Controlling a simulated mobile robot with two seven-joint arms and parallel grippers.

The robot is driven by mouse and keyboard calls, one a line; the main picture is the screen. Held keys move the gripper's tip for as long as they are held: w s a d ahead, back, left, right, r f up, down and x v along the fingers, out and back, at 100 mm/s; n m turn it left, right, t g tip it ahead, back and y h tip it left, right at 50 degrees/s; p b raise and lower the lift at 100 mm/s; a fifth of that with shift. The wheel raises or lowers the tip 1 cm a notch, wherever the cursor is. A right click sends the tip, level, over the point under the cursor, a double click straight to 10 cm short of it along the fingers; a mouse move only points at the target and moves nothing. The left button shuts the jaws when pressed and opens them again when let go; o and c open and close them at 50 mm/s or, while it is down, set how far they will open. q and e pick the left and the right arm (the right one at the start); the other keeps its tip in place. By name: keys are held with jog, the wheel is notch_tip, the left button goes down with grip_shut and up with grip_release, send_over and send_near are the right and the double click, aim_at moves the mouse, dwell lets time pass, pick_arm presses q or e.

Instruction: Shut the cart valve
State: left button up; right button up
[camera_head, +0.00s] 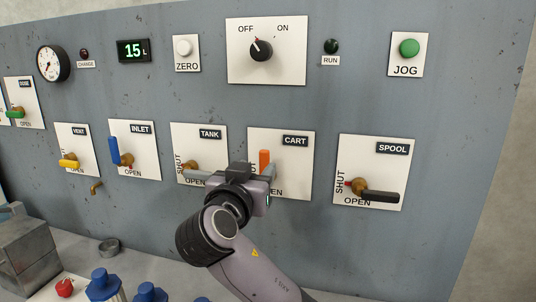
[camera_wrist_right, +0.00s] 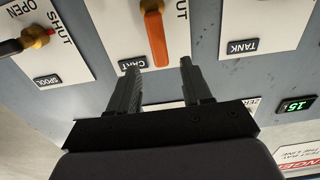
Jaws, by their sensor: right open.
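The cart valve plate (camera_head: 295,150) is on the grey panel, with an orange handle (camera_head: 264,160) standing upright, its top end below the CART label. In the right wrist view, which is turned over, the orange handle (camera_wrist_right: 156,40) points down the picture, its end between the two fingertips in line of sight. My right gripper (camera_wrist_right: 159,66) is open, fingers either side of that end; no contact is visible. In the head view my right gripper (camera_head: 243,174) covers the lower left of the cart plate, hiding the handle's pivot and part of the lettering. My left gripper is not in view.
The tank valve (camera_head: 192,166) is close left of my gripper, its handle sideways. The spool valve (camera_head: 370,190) is to the right, with a black sideways handle. The inlet handle (camera_head: 114,150) is upright. A switch (camera_head: 261,49) and lamps are above. Bench items are lower left.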

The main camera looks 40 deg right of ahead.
aim_at(263, 159)
jog(key=p+x, duration=0.2)
jog(key=x, duration=0.4)
jog(key=shift+d+r, duration=0.15)
jog(key=shift+w+d, duration=0.3)
grip_shut()
